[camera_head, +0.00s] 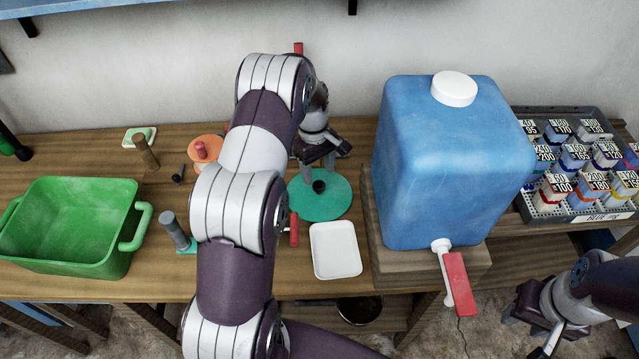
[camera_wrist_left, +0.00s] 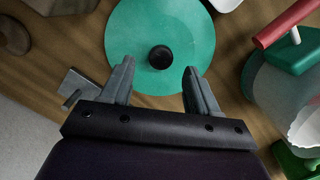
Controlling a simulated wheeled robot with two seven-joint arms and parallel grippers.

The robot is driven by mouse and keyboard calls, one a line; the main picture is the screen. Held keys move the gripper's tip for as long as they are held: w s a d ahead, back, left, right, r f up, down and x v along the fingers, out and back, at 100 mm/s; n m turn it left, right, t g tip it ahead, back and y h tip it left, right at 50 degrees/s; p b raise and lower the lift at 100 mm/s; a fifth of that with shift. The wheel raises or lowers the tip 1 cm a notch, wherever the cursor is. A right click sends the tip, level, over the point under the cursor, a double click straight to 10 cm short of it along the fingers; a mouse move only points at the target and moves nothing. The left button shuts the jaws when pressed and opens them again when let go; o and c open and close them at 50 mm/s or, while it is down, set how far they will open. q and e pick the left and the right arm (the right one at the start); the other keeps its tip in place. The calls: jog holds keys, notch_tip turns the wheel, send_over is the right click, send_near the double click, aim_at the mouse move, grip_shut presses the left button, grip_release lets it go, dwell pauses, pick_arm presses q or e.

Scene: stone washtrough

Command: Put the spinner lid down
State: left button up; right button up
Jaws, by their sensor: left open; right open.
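The spinner lid, a flat teal disc (camera_head: 327,207) with a black knob (camera_head: 319,187), appears to lie flat on the wooden table left of the blue water container. It also shows in the left wrist view (camera_wrist_left: 180,28). My left gripper (camera_head: 318,176) is over the lid's far part. In the left wrist view its open fingers (camera_wrist_left: 160,68) stand either side of the black knob (camera_wrist_left: 160,57), with gaps on both sides. A clear bowl with a green piece and red handle (camera_wrist_left: 283,24) sits beside the lid, mostly hidden by my arm in the head view. My right gripper (camera_head: 522,335) is open and empty at the lower right, off the table.
The blue container (camera_head: 450,160) stands on a wooden block, its red tap handle (camera_head: 459,284) jutting forward. A white tray (camera_head: 335,250) lies close in front of the lid. A green tub (camera_head: 70,225) is at left. A grey crate of bottles (camera_head: 579,216) is at right.

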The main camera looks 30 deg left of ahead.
aim_at(317, 182)
pick_arm(q)
jog(key=r, duration=0.4)
jog(key=shift+a, duration=0.2)
jog(key=s+d+r+m+t, duration=0.1)
jog(key=s+d+r+m, duration=0.3)
jog(key=s, duration=0.6)
jog(key=s+d+r+m+t+y+p, duration=0.1)
jog(key=s+d+r+m, duration=0.2)
jog(key=s+d+m, duration=0.6)
jog(key=shift+s+r, duration=0.4)
jog(key=shift+s, duration=0.1)
jog(key=shift+s, duration=0.1)
